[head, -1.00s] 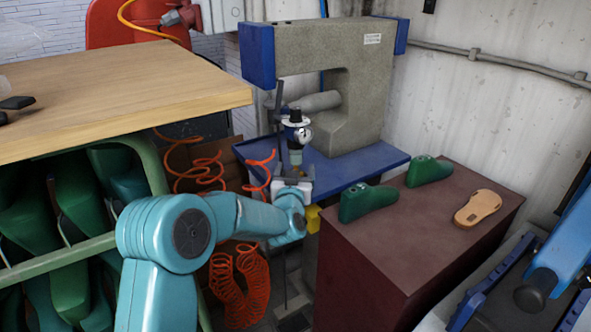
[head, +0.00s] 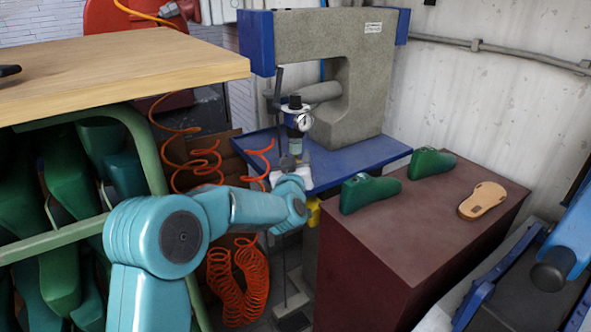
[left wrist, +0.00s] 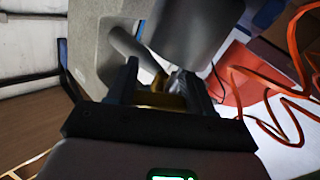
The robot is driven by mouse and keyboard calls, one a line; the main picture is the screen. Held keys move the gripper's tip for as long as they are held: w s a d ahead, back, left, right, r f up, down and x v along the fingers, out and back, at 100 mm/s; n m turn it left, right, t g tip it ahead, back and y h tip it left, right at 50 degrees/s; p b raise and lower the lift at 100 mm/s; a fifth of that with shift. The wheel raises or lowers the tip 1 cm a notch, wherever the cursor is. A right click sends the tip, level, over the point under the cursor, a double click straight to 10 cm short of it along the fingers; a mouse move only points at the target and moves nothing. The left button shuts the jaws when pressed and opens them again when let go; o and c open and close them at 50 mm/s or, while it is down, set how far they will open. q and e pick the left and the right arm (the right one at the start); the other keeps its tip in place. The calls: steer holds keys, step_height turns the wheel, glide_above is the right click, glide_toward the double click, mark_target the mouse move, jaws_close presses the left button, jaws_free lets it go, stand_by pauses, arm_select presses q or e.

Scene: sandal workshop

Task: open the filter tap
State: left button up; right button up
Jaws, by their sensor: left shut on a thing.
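The air filter unit (head: 297,117), with a dark knob on top and a round white gauge, stands in front of the blue-and-grey press. My left gripper (head: 291,162) is just below it, at the end of my teal arm, and its fingers are small and partly hidden here. In the left wrist view, the two dark fingers of my left gripper (left wrist: 161,88) are on either side of a brass-coloured piece, which I take for the filter tap (left wrist: 158,101). A grey cylinder (left wrist: 190,30) is right above the fingers. The tap's exact angle is hard to see. My right gripper is not in view.
A press (head: 345,60) with a blue table (head: 365,160) stands behind. Orange coiled hoses (head: 238,285) hang close to my left arm. A dark red cabinet (head: 400,235) with green lasts (head: 370,193) and a sandal sole (head: 482,200) is to the right. A wooden bench (head: 120,75) is at left.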

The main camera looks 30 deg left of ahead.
arm_select(q)
steer(key=o, duration=1)
steer(key=shift+o, duration=0.2)
steer(key=b+v, duration=0.1)
steer(key=v, duration=1.5)
steer(key=shift+d, duration=0.15)
steer(key=shift+s+f, duration=0.1)
steer(key=shift+s, duration=0.05)
